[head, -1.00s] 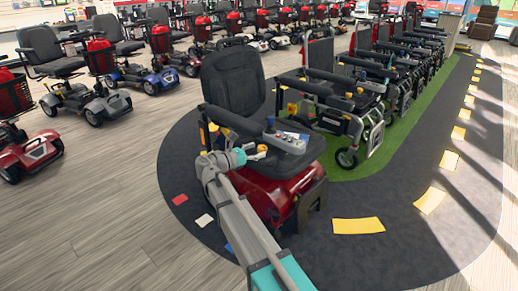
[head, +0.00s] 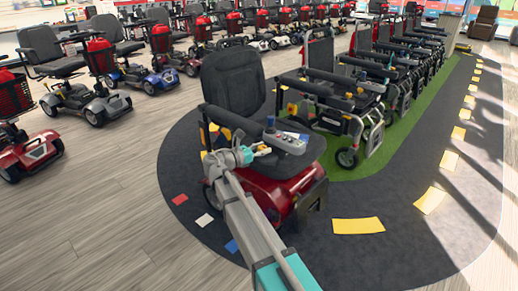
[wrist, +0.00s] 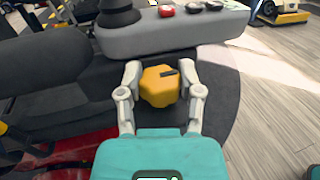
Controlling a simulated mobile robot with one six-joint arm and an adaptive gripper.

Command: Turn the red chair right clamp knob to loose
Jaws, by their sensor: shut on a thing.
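The red chair (head: 268,195) has a black seat and backrest and a red base, and stands on the dark mat in the head view. Its yellow clamp knob (wrist: 159,86) sits under the grey control box (wrist: 170,35) at the end of the armrest. The knob has a dark mark near its upper right. My gripper (wrist: 160,84) is shut on the knob, one finger on each side. In the head view my gripper (head: 260,151) reaches the knob from the left, and the fingers largely hide it there.
A joystick (wrist: 118,12) stands on the control box just above my fingers. A row of wheelchairs (head: 345,100) stands behind on green carpet. Scooters (head: 70,85) stand at the left. The mat's front right, around a yellow floor marker (head: 358,225), is clear.

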